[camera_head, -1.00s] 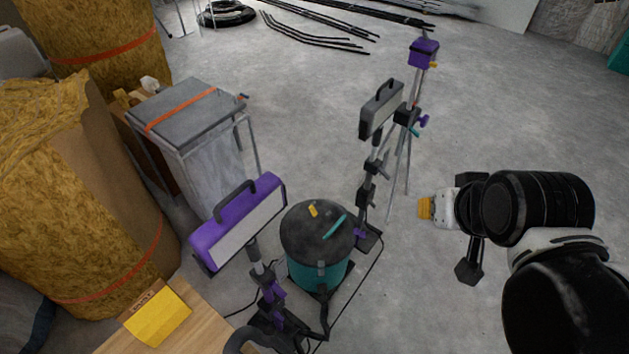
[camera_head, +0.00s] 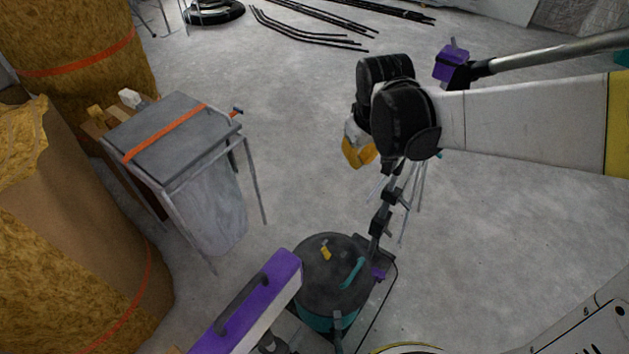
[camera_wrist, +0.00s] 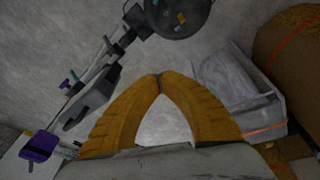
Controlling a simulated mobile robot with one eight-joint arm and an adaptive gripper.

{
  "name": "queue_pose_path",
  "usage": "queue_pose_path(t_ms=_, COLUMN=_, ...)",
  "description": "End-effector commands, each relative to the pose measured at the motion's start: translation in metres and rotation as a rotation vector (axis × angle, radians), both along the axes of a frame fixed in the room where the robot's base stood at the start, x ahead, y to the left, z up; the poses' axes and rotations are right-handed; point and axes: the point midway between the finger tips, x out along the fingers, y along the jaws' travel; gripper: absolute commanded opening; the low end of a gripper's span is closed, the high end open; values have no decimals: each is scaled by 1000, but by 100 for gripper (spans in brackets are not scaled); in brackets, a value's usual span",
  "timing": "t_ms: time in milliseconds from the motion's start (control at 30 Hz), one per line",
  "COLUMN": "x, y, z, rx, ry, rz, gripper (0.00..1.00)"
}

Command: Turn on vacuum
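The vacuum is a round drum with a dark grey lid (camera_head: 322,285) and a teal body (camera_head: 328,318), at the lower middle of the head view. A small yellow piece (camera_head: 325,251) and a teal handle (camera_head: 352,272) sit on the lid. The lid also shows at the top of the wrist view (camera_wrist: 190,28), partly cut off, with a yellow piece (camera_wrist: 180,18). My gripper (camera_head: 358,153) is up beyond the vacuum in the head view, apart from it. In the wrist view its yellow fingers (camera_wrist: 158,76) meet at the tips, with nothing held between them.
A purple-and-white panel lamp (camera_head: 262,295) stands left of the vacuum. A clamped pole (camera_head: 385,215) rises beside it on the right. A grey-lidded bin on a frame (camera_head: 180,120) and insulation rolls (camera_head: 60,220) are at left. Bare floor (camera_head: 290,110) lies behind.

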Motion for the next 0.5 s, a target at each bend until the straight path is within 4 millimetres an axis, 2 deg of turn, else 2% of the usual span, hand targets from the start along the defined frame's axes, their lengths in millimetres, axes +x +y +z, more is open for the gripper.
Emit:
queue_pose_path(t_ms=33, x=11, y=8, z=-18, rx=-11, ry=22, rz=28, gripper=0)
queue_pose_path(t_ms=200, x=38, y=31, z=-77, rx=-52, ry=105, rz=123, gripper=0)
queue_pose_path(t_ms=367, x=54, y=52, z=-143, rx=-88, ry=184, rz=213, gripper=0)
queue_pose_path(t_ms=500, x=60, y=71, z=-206, rx=-118, ry=253, rz=291, gripper=0)
